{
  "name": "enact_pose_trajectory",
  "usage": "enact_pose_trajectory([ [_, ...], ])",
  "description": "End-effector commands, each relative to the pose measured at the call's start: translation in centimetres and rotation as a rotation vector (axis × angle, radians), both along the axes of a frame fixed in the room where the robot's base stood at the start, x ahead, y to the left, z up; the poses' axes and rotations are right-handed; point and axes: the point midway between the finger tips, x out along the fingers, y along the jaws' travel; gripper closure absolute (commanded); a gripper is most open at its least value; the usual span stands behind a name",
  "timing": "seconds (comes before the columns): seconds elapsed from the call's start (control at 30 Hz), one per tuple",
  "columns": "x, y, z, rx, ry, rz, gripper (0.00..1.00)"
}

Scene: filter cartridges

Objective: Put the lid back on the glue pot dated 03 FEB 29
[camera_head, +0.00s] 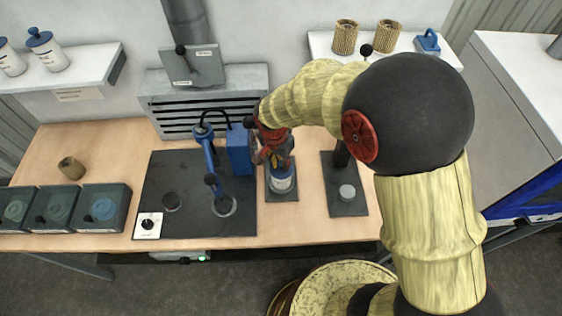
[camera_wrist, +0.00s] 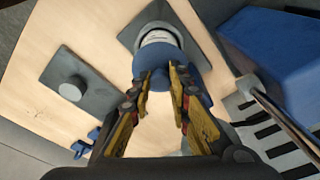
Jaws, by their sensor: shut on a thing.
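The white glue pot (camera_head: 283,184) stands on a small dark plate (camera_head: 287,196) in the middle of the bench; its date is too small to read. In the wrist view the pot (camera_wrist: 158,37) shows as a pale rim and wall beyond the blue lid (camera_wrist: 150,60). My gripper (camera_head: 279,160) is over the pot, pointing down. In the wrist view its yellow fingers (camera_wrist: 163,80) are shut on the blue lid. The lid lines up closely with the pot's top. I cannot tell whether it is seated or slightly above, as the fingers hide part of it.
A blue press (camera_head: 238,150) stands on a dark mat close left of the pot. A dark plate with a grey disc (camera_head: 347,192) lies to the right. Dark bins (camera_head: 105,208) line the left. Two lidded pots stand on the left shelf (camera_head: 75,72). Bare bench separates the plates.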

Motion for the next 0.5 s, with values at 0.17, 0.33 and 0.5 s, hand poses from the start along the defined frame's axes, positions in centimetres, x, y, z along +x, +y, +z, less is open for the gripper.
enact_pose_trajectory([
  [0.17,0.00,0.03,0.43,0.000,-0.001,0.000,1.00],
  [0.33,-0.04,0.04,0.73,0.000,-0.001,0.000,1.00],
  [0.5,-0.08,0.06,1.04,0.000,-0.001,0.000,1.00],
])
